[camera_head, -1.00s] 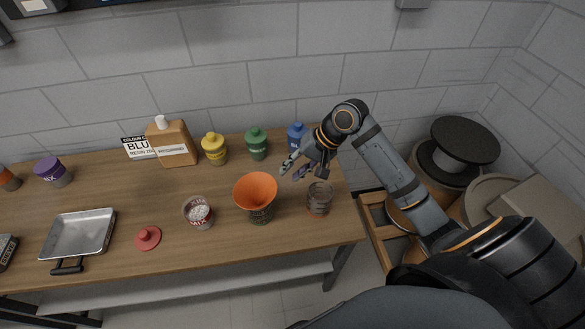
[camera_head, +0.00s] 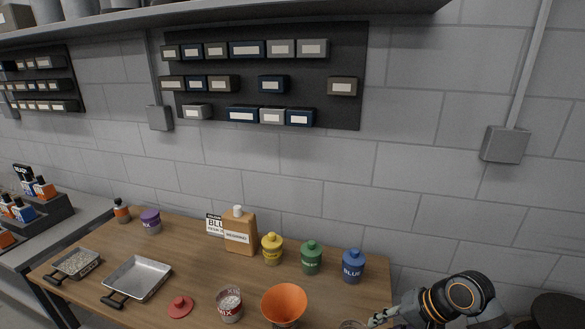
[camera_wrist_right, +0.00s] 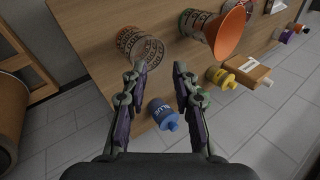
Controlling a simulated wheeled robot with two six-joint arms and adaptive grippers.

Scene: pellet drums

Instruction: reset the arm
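My right gripper (camera_wrist_right: 165,95) is open and empty in the right wrist view, its two fingers apart above the right end of the wooden table. In the head view the right gripper (camera_head: 384,316) shows at the bottom edge, beside the rim of a clear jar (camera_head: 352,324). The clear jar (camera_wrist_right: 148,48) lies past the fingertips in the wrist view. A blue bottle (camera_wrist_right: 163,114) shows between and below the fingers; it stands upright in the head view (camera_head: 352,266). My left gripper is not in view.
An orange funnel (camera_head: 284,302), a MIX tub (camera_head: 229,305), a red lid (camera_head: 180,306), a green bottle (camera_head: 312,258), a yellow bottle (camera_head: 272,249) and a brown jug (camera_head: 240,234) stand on the table. A metal tray (camera_head: 142,277) lies at left. A shelf (camera_head: 230,12) runs above.

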